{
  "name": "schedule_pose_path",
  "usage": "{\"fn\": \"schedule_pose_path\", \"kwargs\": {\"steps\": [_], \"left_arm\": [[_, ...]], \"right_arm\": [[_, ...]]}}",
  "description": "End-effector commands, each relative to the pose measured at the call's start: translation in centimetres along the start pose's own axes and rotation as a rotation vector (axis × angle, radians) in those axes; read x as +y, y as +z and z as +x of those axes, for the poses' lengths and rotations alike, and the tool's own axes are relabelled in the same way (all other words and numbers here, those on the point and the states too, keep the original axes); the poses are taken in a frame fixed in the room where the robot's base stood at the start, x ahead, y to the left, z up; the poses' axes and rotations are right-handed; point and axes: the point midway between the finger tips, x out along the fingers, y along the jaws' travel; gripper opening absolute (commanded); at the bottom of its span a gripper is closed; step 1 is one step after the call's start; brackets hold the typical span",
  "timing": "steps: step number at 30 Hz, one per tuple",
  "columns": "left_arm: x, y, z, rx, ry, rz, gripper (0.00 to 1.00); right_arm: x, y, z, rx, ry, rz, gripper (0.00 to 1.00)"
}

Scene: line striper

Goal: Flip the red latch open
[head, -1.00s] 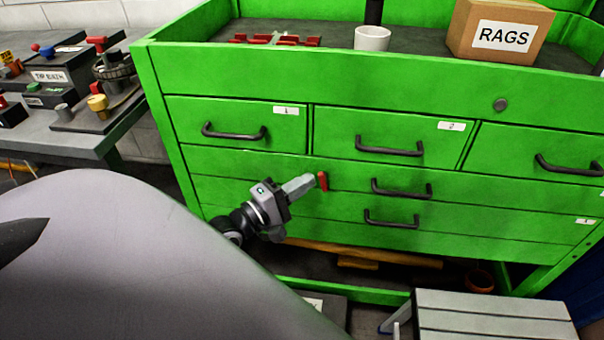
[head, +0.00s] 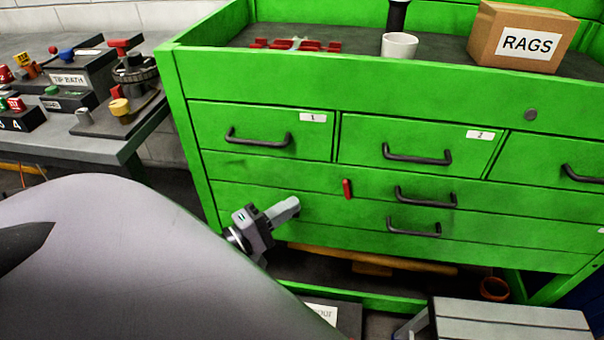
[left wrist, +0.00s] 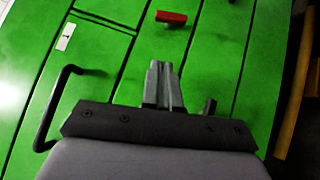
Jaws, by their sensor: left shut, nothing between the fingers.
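The red latch (head: 347,188) is a small bar on the green front of the cabinet, to the left of a drawer handle. It looks about upright in the head view. In the left wrist view the red latch (left wrist: 171,18) lies ahead of the fingertips and a little to the right. My left gripper (head: 294,204) is shut and empty, to the left of the latch and slightly lower, with a visible gap between them. Its closed fingers (left wrist: 159,67) point toward the cabinet front. My right gripper is not in view.
The green cabinet (head: 260,85) has several drawers with dark protruding handles (head: 425,197). A white cup (head: 399,46) and a RAGS box (head: 520,38) stand on top. A side bench (head: 95,150) with knobs is at left. A grey step (head: 510,320) is at lower right.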

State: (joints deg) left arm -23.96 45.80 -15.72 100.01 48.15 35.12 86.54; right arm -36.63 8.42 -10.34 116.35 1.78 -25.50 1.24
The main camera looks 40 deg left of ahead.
Motion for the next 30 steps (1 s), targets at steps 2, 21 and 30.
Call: {"fn": "schedule_pose_path", "kwargs": {"steps": [2, 21, 30], "left_arm": [[-0.1, 0.0, -1.3, -0.001, -0.004, -0.001, 0.00], [-0.1, 0.0, -4.0, -0.001, 0.001, 0.001, 0.00], [-0.1, 0.0, -4.0, -0.001, 0.001, 0.001, 0.00]], "right_arm": [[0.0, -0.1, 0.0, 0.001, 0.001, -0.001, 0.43], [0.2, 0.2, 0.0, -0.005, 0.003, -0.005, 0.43], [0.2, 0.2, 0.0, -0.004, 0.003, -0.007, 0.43]]}}
